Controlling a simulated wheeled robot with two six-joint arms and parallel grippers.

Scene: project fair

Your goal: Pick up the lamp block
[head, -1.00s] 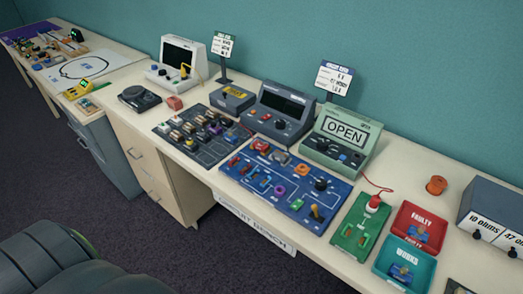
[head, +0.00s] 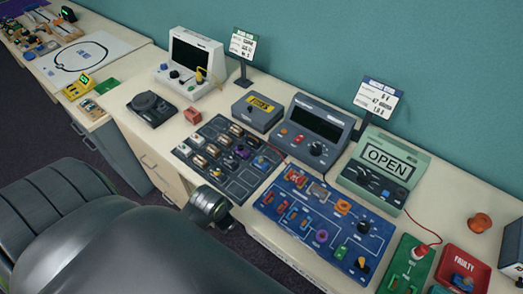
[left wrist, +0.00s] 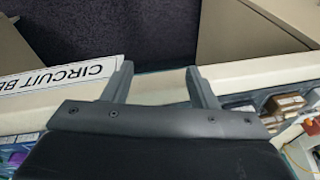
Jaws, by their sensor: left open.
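I cannot single out the lamp block by its look. Several small component blocks (head: 225,138) sit in the cells of a dark parts board (head: 236,188), and more coloured pieces sit on the blue circuit board (head: 290,226). In the head view my left wrist is at the bench's front edge, just in front of the parts board; its fingers are mostly hidden there. In the left wrist view my left gripper (left wrist: 159,75) is open and empty over the bench edge, with blocks of the parts board (left wrist: 285,102) at the right. My right gripper is not in view.
Behind the boards stand a grey meter (head: 318,128), a green meter reading OPEN (head: 388,160) and a small grey box (head: 257,112). A black round device (head: 152,108) and a small red block (head: 192,116) are left of the parts board. A red tray (head: 466,262) is at the right.

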